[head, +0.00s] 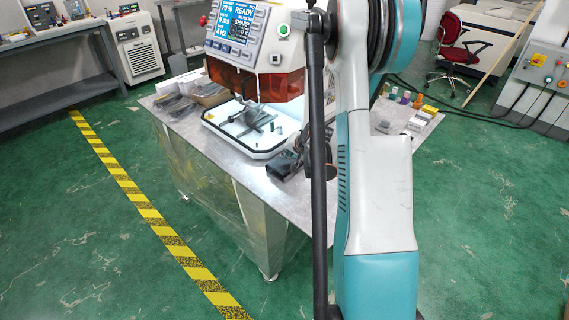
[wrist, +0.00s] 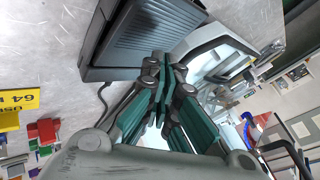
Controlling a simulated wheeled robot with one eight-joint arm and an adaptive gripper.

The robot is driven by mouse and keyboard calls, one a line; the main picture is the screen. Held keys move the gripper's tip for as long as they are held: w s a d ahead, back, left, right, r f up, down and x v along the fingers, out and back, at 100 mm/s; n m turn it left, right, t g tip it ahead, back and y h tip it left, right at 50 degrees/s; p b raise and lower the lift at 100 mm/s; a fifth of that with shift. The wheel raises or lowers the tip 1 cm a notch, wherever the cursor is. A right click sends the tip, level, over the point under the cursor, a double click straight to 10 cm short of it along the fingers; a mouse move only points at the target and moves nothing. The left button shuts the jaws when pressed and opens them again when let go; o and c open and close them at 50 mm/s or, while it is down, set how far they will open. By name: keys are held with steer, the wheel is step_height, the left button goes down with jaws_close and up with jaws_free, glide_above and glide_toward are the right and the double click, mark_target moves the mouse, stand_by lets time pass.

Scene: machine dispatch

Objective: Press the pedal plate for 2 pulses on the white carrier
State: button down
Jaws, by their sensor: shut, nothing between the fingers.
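The black ribbed pedal plate (wrist: 158,27) sits on its dark base at the top of the wrist view, on the metal table. In the head view, the dark pedal unit (head: 284,170) lies at the table's near edge, in front of the white machine (head: 243,140). My gripper (wrist: 163,62) is shut and empty, its tips close to the pedal's lower edge in the wrist picture; I cannot tell whether they touch. In the head view my arm hides most of the gripper. The machine's screen (head: 237,22) reads READY. I cannot make out a white carrier for certain.
Grey trays (head: 180,107) lie left of the machine. Small coloured blocks (head: 405,98) stand on the table's right side, behind my arm. A yellow label (wrist: 18,99) and a cable show beside the pedal. The green floor left of the table is clear.

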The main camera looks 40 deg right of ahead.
mark_target(289, 161)
stand_by(0.4)
steer(key=shift+f+b, duration=0.45)
steer(key=shift+b, duration=0.1)
steer(key=shift+a+f+b, duration=0.15)
steer(key=shift+f+b, duration=0.45)
stand_by(0.8)
steer(key=shift+r, duration=0.1)
steer(key=shift+r+p, duration=0.6)
steer(key=shift+r, duration=0.35)
steer(key=shift+d+r+p, duration=0.2)
steer(key=shift+r+p, duration=0.55)
steer(key=shift+r, duration=0.55)
steer(key=shift+d+r+p, duration=0.2)
steer(key=shift+r+p, duration=0.55)
steer(key=shift+r, duration=0.5)
